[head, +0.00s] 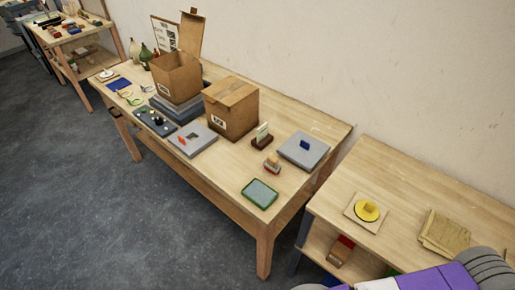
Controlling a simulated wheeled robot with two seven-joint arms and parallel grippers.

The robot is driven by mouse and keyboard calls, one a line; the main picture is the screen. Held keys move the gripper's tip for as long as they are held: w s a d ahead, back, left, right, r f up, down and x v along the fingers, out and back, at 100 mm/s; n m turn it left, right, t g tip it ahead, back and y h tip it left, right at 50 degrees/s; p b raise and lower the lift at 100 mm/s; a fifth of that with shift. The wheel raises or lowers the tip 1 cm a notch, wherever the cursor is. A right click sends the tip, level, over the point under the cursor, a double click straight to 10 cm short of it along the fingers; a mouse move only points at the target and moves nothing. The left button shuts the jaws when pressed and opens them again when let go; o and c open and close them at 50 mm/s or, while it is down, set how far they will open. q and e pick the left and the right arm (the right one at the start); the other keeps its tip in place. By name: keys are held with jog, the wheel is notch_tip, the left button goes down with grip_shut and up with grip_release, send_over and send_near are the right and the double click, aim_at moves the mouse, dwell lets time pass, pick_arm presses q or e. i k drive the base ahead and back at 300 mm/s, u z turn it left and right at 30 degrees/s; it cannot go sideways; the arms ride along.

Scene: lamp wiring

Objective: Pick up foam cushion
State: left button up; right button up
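I cannot tell for certain which thing is the foam cushion. Flat grey slabs (180,110) lie stacked under and beside the open cardboard box on the long table. A light grey slab with a red piece on it (199,143) lies near the table's front edge. Another grey slab with a blue piece on it (296,154) lies toward the right end. Part of my arm, purple and grey, shows at the bottom right corner. Neither of my grippers shows in this view.
The long table (225,175) also bears an open cardboard box (177,78), a closed cardboard box (231,107) and a green-rimmed tray (260,193). A nearer table (400,205) at right has a yellow disc (367,210) and brown sheets (443,232). The floor in front is clear.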

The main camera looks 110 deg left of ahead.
aim_at(304, 150)
jog(key=u, duration=2.25)
